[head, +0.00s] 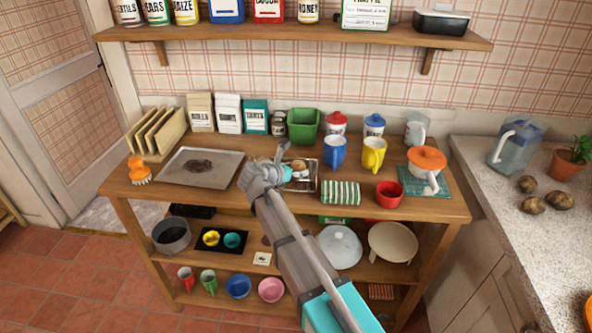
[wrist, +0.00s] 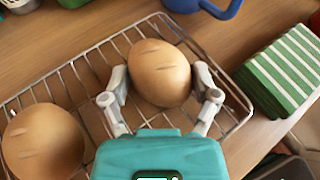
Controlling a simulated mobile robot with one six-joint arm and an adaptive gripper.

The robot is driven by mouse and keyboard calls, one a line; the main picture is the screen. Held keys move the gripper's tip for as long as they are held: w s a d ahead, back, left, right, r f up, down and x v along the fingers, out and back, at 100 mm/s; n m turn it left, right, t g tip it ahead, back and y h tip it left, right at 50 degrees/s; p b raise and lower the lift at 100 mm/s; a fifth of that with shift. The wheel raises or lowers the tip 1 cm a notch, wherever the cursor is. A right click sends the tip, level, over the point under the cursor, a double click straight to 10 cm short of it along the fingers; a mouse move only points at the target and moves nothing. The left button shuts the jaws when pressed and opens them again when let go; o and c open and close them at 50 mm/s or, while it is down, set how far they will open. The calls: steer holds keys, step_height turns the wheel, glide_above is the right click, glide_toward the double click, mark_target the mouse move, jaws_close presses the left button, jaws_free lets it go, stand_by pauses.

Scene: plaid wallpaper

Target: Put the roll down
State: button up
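A round tan roll (wrist: 159,73) with slashes on top is at the wire cooling rack (wrist: 62,73) in the wrist view. My gripper (wrist: 161,82) has one finger against each side of this roll and appears shut on it. The roll is over the rack, seemingly at its surface; its underside is hidden. A second roll (wrist: 43,143) lies on the rack to the left. In the head view my gripper (head: 287,171) is at the rack (head: 316,176) on the wooden table, and my arm hides part of it.
A green striped cloth (head: 341,192) lies right of the rack. A metal tray (head: 200,166) lies to the left. A blue mug (head: 335,151), a yellow mug (head: 373,153) and a green bin (head: 303,125) stand behind. A red bowl (head: 389,194) is further right.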

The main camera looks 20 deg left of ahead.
steer(key=shift+o, duration=0.8)
steer(key=shift+r, duration=0.2)
steer(key=p+v, duration=0.5)
steer(key=v, duration=0.7)
steer(key=shift+a, duration=0.1)
